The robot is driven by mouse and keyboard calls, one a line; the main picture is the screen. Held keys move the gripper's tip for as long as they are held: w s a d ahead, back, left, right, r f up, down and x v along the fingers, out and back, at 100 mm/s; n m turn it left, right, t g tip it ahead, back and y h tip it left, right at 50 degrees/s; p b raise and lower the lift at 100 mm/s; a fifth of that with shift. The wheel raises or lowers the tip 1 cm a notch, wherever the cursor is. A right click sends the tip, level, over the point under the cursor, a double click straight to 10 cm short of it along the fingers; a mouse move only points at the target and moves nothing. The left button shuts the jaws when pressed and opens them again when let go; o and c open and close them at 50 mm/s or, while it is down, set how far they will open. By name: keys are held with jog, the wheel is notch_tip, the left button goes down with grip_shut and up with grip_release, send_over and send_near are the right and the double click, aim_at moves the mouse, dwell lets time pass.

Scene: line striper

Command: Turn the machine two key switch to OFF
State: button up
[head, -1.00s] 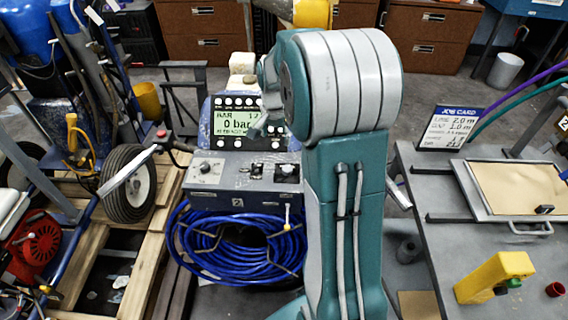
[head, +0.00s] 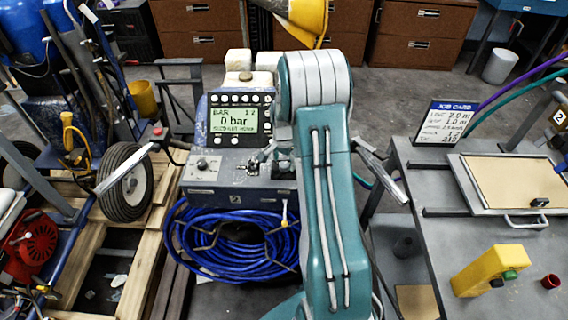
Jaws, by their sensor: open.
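Small switches sit at the middle and right, partly covered by my gripper and arm. I cannot make out which is the key switch or how it is turned. The display (head: 235,121) above reads 0 bar.
A blue hose coil (head: 215,256) hangs below the panel. A wheel (head: 127,185) and a lever stand to the left. A grey bench (head: 420,235) at right holds a yellow block (head: 488,270), a framed board (head: 510,184) and a job card (head: 446,124). Brown drawers (head: 420,35) stand behind.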

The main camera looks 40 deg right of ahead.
jog(key=shift+f, duration=0.6)
jog(key=shift+c, duration=0.2)
grip_shut()
jog(key=shift+n, duration=0.5)
jog(key=n, duration=0.5)
jog(key=shift+n, duration=0.3)
jog(key=n, duration=0.5)
jog(key=shift+n, duration=0.3)
